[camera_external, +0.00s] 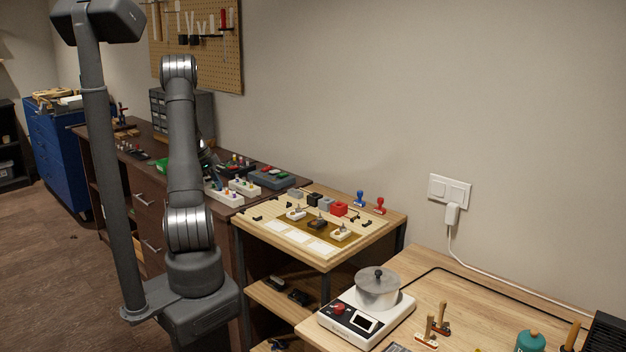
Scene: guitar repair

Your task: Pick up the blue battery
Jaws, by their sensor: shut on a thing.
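I cannot make out the blue battery in this view. Two white holders stand on the dark workbench just right of my arm: a left white holder (223,196) and a right white holder (245,189). Small upright pieces of different colours stand in them, too small to tell apart for certain. My upper arm rises in front of the bench and hides part of it. A small bit of my wrist shows just past its right edge, above the bench. My gripper and whatever it holds are hidden behind the arm.
A grey tray (272,178) lies right of the holders. Nearer stands a light wooden table (375,228) with small parts. In front, another table (440,268) carries a white hot plate (390,317) with a metal pot (378,292). A pegboard (232,75) hangs behind.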

